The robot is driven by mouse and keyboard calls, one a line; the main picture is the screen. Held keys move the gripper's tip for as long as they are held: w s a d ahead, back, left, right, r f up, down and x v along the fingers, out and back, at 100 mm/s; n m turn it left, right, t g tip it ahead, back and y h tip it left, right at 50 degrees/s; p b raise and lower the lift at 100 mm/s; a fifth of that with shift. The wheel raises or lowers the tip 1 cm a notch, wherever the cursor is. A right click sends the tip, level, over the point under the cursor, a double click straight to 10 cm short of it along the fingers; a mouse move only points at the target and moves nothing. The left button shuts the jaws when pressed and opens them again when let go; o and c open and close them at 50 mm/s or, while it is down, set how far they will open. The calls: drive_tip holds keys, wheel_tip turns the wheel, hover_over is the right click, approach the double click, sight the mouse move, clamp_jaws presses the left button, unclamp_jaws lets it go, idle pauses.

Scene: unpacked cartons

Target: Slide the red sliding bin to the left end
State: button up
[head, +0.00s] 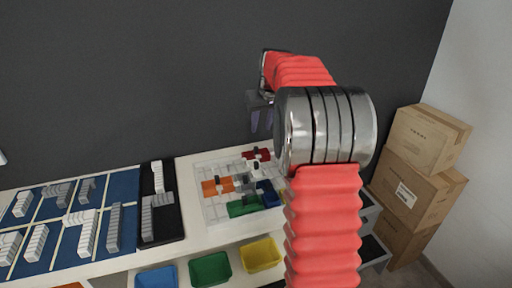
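I cannot make out a red sliding bin; my arm covers the area right of the yellow bin. A row of open bins sits below the table's front edge: a blue bin (157,279), a green bin (210,270) and a yellow bin (261,255) at the right. My gripper (261,122) is raised in front of the dark wall, above the back of the table. It is partly hidden behind my arm's wrist, and its finger gap is unclear. Nothing visible hangs from it.
A white tray (209,170) on the table (188,200) holds small coloured pieces, including a red piece (263,155). Left are a black tray (172,229) and a blue board (124,187) with grey and white blocks. Cardboard cartons (409,190) stand stacked at right.

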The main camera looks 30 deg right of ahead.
sight(256, 147)
drive_tip(key=x, duration=1.3)
drive_tip(key=shift+w+f, duration=0.1)
drive_tip(key=shift+f, duration=0.2)
drive_tip(key=shift+c, duration=0.3)
clamp_jaws()
drive_tip(key=shift+a, duration=0.3)
drive_tip(key=shift+d, duration=0.2)
